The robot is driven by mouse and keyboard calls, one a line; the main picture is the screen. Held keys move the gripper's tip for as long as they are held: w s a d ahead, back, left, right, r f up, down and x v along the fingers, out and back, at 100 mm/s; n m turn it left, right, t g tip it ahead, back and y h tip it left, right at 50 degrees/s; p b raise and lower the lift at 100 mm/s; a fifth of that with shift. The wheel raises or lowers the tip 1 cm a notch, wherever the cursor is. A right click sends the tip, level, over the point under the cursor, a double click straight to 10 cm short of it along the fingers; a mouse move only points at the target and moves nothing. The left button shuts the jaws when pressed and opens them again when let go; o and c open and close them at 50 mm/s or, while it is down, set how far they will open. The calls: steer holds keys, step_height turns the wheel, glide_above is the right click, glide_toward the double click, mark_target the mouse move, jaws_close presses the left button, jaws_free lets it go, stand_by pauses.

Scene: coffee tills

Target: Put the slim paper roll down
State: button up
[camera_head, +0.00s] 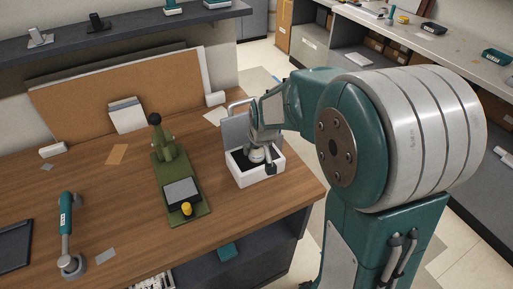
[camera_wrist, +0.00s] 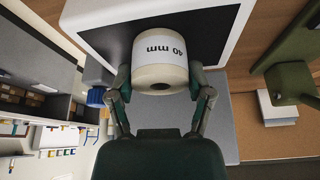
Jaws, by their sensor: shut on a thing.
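My gripper (camera_head: 264,158) is shut on the slim paper roll (camera_wrist: 160,52), a white roll marked "40 mm". In the wrist view the two fingers grip it from both sides, and its hollow core faces the camera. In the head view the roll is mostly hidden by my gripper. My gripper and the roll are at the opening of a white box (camera_head: 262,180) with a dark inside and a raised grey lid (camera_head: 236,131). The box's white rim also shows in the wrist view (camera_wrist: 233,35). I cannot tell whether the roll touches the box floor.
A green press-like tool (camera_head: 178,180) stands left of the box. A teal-and-grey stand (camera_head: 67,235) is farther left on the wooden desk (camera_head: 120,195). A cork board (camera_head: 125,95) leans at the back. The desk's right edge is close to the box.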

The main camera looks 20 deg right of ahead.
steer(key=o, duration=1.2)
steer(key=shift+c, duration=0.2)
steer(key=v, duration=1.1)
steer(key=s+r+t, duration=0.1)
steer(key=s+r, duration=0.1)
steer(key=s, duration=1.8)
steer(key=shift+a+r+m, duration=0.25)
steer(key=shift+r+m, duration=0.05)
steer(key=shift+r, duration=0.1)
steer(key=shift+w, duration=0.1)
